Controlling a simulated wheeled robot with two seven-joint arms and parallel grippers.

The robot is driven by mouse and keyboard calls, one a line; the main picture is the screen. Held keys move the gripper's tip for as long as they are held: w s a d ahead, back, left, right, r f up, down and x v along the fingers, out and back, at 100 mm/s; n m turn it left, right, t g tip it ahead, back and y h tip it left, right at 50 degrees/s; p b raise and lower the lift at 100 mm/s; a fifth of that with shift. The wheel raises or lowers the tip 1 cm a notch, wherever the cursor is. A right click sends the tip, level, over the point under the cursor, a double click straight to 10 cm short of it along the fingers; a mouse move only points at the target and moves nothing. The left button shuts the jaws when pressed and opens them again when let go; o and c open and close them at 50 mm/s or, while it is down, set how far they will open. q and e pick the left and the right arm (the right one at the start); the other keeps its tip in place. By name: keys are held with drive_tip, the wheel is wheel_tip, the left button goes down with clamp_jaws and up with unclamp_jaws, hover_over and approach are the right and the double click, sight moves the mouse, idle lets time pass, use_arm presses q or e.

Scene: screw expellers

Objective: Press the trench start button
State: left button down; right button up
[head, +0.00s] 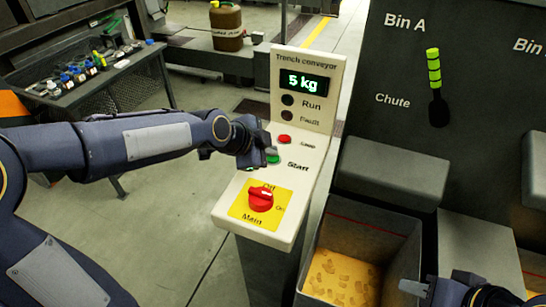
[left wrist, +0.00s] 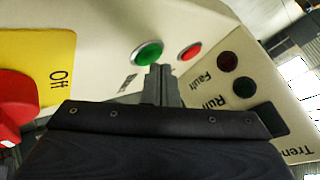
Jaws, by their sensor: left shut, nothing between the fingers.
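The green start button (head: 272,155) sits on the white trench conveyor panel (head: 309,150), beside the word Start. It also shows in the left wrist view (left wrist: 148,53). My left gripper (head: 262,140) is shut and empty, close by the green button. In the left wrist view, its fingertips (left wrist: 161,72) are just beside the button's lower right edge; I cannot tell whether they touch it. A red button (head: 285,139) lies just above the green one. My right gripper (head: 424,287) shows only in part at the bottom right of the head view.
A red main switch (head: 261,198) on a yellow plate is below the start button. The display (head: 304,82) reads 5 kg, with dark Run and Fault lamps under it. A bin (head: 360,243) with yellowish material stands to the right. A tool bench (head: 85,70) is at the back left.

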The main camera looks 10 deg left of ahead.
sight(269, 160)
use_arm(q)
drive_tip(key=shift+f+b, duration=0.45)
drive_tip(key=shift+b, duration=0.1)
idle(0.4)
drive_tip(key=shift+r, duration=0.15)
drive_tip(key=shift+r+p, duration=0.45)
drive_tip(key=shift+r, duration=0.25)
drive_tip(key=shift+r, duration=0.15)
drive_tip(key=shift+r+p, duration=1.6)
drive_tip(key=shift+r, duration=0.8)
